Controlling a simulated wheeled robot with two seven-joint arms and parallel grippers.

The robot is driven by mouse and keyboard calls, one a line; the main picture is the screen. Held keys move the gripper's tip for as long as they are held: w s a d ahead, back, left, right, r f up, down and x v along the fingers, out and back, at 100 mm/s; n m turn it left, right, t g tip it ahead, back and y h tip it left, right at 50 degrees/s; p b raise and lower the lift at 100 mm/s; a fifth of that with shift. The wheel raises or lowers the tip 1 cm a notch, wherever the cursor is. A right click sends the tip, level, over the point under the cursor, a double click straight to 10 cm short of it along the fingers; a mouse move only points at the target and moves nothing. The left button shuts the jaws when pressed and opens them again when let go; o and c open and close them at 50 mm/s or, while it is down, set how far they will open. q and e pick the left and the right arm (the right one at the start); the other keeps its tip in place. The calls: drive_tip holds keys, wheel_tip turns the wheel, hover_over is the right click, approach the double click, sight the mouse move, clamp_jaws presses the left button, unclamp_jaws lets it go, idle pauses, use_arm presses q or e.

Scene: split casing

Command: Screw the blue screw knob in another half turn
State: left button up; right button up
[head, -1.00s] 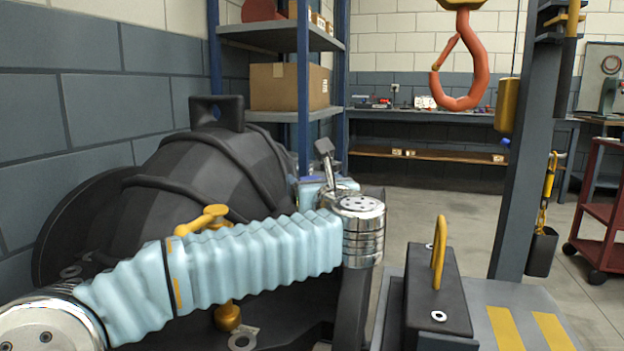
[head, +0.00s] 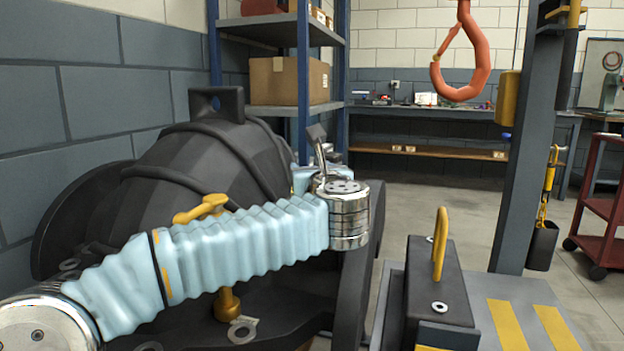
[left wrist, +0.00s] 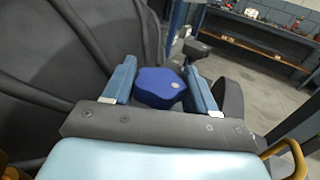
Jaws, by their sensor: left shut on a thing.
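The blue screw knob (left wrist: 160,88) shows in the left wrist view. It sits between the two blue fingers of my left gripper (left wrist: 162,84), which is shut on it. In the head view my left arm reaches in from the left across the dark casing (head: 205,165). Its wrist and fingers lie behind the silver joint, so the knob is hidden there. My right gripper is not in view.
Brass fittings (head: 227,305) stick out of the casing at the front. A dark block with a yellow handle (head: 440,245) stands to the right. An orange hook (head: 462,80) hangs above open floor. A shelf rack holds a cardboard box (head: 288,81).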

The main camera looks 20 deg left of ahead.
use_arm(q)
drive_tip(key=shift+f+m+h+b, duration=0.25)
drive_tip(key=shift+m+h+b, duration=0.05)
drive_tip(key=shift+h+b, duration=0.1)
drive_tip(key=shift+r+t+h, duration=0.25)
drive_tip(key=shift+t+h, duration=0.05)
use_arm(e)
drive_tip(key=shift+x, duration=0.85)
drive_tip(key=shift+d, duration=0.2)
use_arm(q)
drive_tip(key=o, duration=0.9)
drive_tip(key=shift+s, duration=0.15)
drive_tip(key=v, duration=1.3)
drive_tip(key=shift+s+b, duration=0.3)
drive_tip(key=shift+b, duration=0.05)
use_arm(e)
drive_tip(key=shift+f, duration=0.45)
